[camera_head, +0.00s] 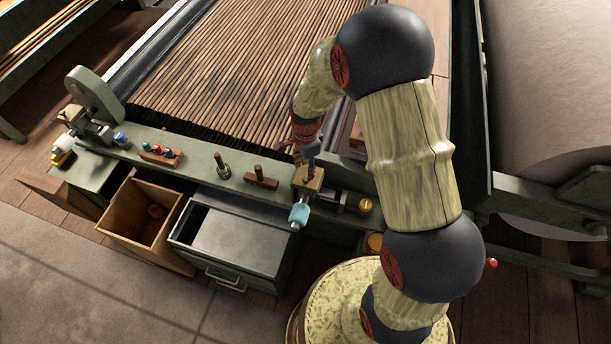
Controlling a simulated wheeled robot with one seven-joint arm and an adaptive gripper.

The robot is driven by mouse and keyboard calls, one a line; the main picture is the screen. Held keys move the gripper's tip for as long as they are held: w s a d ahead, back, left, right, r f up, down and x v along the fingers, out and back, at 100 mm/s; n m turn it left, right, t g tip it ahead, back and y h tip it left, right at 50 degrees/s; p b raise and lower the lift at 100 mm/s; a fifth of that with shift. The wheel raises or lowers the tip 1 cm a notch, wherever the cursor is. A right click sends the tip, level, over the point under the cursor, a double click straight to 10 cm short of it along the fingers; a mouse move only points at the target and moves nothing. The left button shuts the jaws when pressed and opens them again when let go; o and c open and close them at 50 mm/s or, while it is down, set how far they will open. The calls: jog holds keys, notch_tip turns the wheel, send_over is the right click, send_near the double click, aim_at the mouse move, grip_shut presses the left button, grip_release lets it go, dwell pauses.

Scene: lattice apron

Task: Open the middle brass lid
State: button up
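My gripper (306,158) points down over the front rail, at the end of my arm. Its dark fingers are small and partly merge with the things behind, so their opening does not show clearly. A brass-coloured square piece (311,181) sits right under the fingertips; I cannot tell whether they touch. A small round brass-yellow piece (365,206) is to its right on the rail. A larger orange-yellow disc (375,241) is lower, partly hidden by my arm. I cannot tell for sure which of these is the middle brass lid.
The green rail (200,170) carries a peg block with coloured knobs (161,153), a dark post (222,168) and a wooden-handled piece (261,178). Below are a wooden bin (130,222) and a grey drawer (235,240). Slatted lattice (225,75) lies behind.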

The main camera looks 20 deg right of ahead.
notch_tip(320, 180, down, 6)
jog(key=shift+r, duration=0.15)
jog(key=shift+c, duration=1.3)
grip_shut()
